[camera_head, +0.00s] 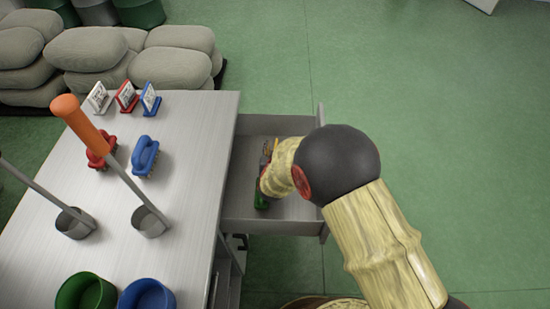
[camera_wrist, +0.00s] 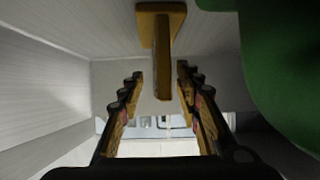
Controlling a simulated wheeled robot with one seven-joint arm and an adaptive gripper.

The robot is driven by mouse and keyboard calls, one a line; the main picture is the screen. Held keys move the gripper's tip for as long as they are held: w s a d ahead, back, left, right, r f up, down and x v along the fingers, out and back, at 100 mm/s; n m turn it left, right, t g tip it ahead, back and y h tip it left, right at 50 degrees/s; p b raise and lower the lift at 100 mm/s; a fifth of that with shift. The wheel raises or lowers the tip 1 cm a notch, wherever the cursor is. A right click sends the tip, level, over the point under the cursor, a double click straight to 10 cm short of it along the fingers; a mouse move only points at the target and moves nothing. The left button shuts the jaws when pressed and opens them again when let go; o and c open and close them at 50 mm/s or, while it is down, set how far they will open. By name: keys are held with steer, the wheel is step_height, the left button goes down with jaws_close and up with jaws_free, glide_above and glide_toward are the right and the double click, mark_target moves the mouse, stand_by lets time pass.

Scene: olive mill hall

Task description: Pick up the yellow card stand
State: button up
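The yellow card stand (camera_wrist: 161,24) is at the top middle of the wrist view, inside the open drawer (camera_head: 270,124). I see its wide base and a thin upright part seen nearly edge-on. My gripper (camera_wrist: 160,72) is open. Its two fingers lie on either side of the thin part in the picture, with a gap on each side and no contact visible. In the head view my arm reaches over the drawer and hides most of the gripper and the stand.
A green object (camera_wrist: 285,60) stands close on the right in the wrist view; green also shows in the drawer (camera_head: 261,197).

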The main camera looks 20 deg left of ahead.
steer(key=b+x, duration=0.1)
steer(key=x, duration=0.2)
steer(key=shift+w+f, duration=0.15)
steer(key=shift+w, duration=0.25)
steer(key=c, duration=0.3)
jaws_close()
